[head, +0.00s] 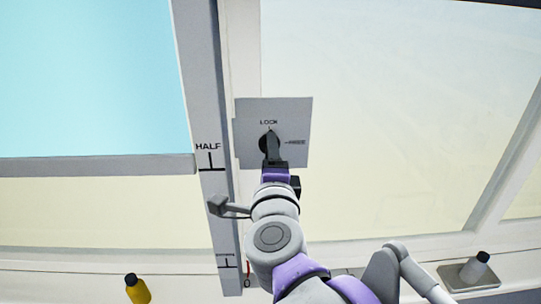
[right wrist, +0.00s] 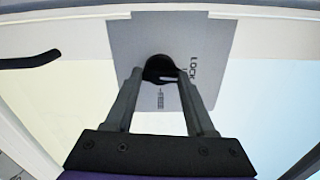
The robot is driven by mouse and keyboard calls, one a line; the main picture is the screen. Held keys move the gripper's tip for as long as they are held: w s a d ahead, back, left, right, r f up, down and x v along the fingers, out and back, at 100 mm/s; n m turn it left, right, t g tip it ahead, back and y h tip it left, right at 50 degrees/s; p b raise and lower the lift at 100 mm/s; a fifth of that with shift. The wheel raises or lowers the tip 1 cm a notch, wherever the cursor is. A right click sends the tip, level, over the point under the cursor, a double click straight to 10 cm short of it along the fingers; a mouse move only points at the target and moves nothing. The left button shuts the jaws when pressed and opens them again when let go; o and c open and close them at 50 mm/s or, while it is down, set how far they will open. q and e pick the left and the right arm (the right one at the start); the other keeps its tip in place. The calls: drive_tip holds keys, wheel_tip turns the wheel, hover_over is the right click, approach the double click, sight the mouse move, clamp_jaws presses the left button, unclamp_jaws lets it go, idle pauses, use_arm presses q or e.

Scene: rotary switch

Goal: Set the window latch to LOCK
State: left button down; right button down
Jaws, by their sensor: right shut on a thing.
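The window latch is a dark round knob (head: 264,143) on a grey plate (head: 300,108) fixed to the window frame. LOCK is printed above the knob and a smaller, blurred label lies to its right. My right gripper (head: 271,150) reaches up from below and is shut on the knob, hiding part of it. In the right wrist view the gripper's fingers (right wrist: 160,80) stand on both sides of the knob (right wrist: 157,67), and LOCK appears to its right, turned sideways. The knob's exact pointing direction is hard to tell. My left gripper is not in view.
A grey upright (head: 205,90) with a HALF mark stands left of the plate. A grey handle (head: 228,207) juts out beside my right arm.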

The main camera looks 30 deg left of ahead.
drive_tip(key=shift+n, duration=0.5)
drive_tip(key=shift+c, duration=1.2)
unclamp_jaws()
drive_tip(key=b+v, duration=0.1)
drive_tip(key=v, duration=1)
drive_tip(key=shift+a, duration=0.1)
